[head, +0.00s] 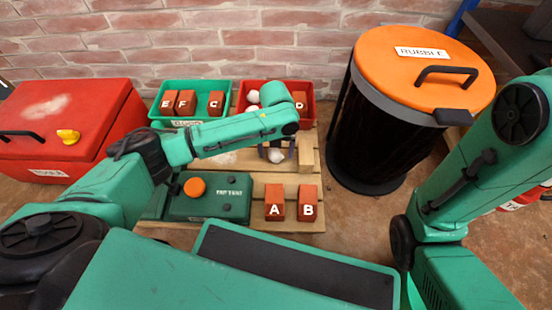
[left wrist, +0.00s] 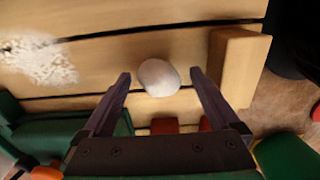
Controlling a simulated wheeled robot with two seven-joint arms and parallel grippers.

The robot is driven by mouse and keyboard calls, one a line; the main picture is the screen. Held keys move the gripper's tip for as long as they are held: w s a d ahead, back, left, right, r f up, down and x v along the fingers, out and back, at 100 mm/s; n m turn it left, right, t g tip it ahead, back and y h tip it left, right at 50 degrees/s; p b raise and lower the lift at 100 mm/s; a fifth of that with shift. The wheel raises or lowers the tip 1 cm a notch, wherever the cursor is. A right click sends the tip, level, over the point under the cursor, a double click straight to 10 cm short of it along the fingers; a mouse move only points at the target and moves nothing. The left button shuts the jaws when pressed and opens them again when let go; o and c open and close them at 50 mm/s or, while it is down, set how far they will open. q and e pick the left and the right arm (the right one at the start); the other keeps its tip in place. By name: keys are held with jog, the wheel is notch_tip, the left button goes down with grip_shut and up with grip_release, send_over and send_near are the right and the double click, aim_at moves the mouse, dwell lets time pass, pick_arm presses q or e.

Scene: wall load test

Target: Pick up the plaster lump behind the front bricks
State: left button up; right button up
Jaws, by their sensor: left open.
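The white plaster lump (head: 278,157) lies on the wooden pallet (head: 248,215), behind the front bricks A (head: 274,204) and B (head: 307,205). My left gripper (head: 276,150) points down at it from above. In the left wrist view, the lump (left wrist: 158,77) sits just beyond and between the open fingertips of my left gripper (left wrist: 160,75), with bare pallet around it. No contact with the fingers shows. The front bricks (left wrist: 164,126) show partly behind the fingers there. My right arm shows at the right of the head view, but its gripper is out of view.
A wood block (head: 305,155) stands close right of the lump. Behind are a green tray (head: 157,98) with bricks and a red tray (head: 309,97) with white lumps and brick D. A green box (head: 205,208) is front left. An orange-lidded rubble bin (head: 385,135) stands right.

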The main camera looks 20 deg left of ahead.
pick_arm(q)
grip_shut()
jog(key=shift+r, duration=0.15)
